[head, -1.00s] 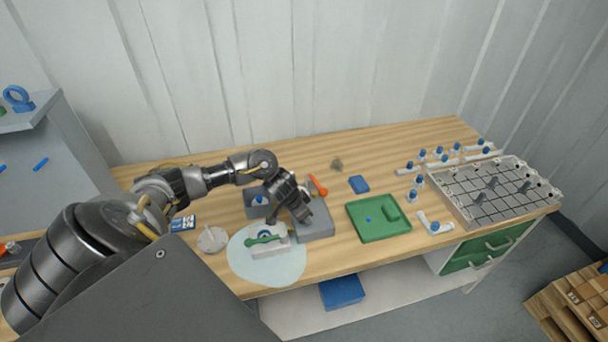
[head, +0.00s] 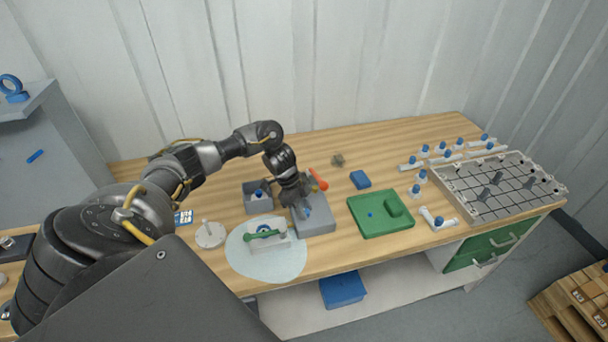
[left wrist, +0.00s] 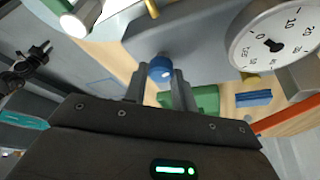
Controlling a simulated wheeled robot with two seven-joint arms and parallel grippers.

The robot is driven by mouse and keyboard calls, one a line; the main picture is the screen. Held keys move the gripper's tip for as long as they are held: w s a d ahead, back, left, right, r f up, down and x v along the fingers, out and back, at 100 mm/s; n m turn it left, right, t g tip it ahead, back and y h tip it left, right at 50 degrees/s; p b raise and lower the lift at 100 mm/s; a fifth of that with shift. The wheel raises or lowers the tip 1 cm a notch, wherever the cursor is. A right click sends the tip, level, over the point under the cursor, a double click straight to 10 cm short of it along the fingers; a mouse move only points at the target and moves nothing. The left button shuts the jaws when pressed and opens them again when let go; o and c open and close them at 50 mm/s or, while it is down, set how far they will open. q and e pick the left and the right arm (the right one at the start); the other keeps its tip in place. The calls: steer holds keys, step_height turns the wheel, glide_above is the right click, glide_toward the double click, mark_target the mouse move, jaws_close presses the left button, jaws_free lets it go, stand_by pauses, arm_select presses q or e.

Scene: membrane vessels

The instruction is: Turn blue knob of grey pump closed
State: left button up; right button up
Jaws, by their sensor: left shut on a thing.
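The grey pump (head: 322,226) is a grey block on the wooden table, in front of the back wall. In the left wrist view its grey body (left wrist: 195,35) fills the upper middle, and the blue knob (left wrist: 160,68) sticks out of it. My left gripper (head: 303,210) points down at the pump, and its fingers partly hide the knob in the head view. In the left wrist view the two fingers of the left gripper (left wrist: 159,82) stand on both sides of the knob, shut on it. My right gripper is not in view.
A white dial gauge (left wrist: 278,38) and an orange-red handle (head: 318,179) are close to the gripper. A grey open box (head: 258,203) stands left, and a white block with a green lever (head: 264,235) lies in front. A green tray (head: 380,222) is to the right.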

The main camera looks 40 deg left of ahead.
arm_select(q)
steer(key=shift+m+g+b, duration=0.4)
steer(key=shift+m, duration=0.8)
steer(key=shift+m+g, duration=0.3)
steer(key=shift+m, duration=0.4)
steer(key=o, duration=1)
steer(key=v, duration=1)
steer(key=shift+a+r, duration=0.2)
steer(key=shift+r, duration=0.15)
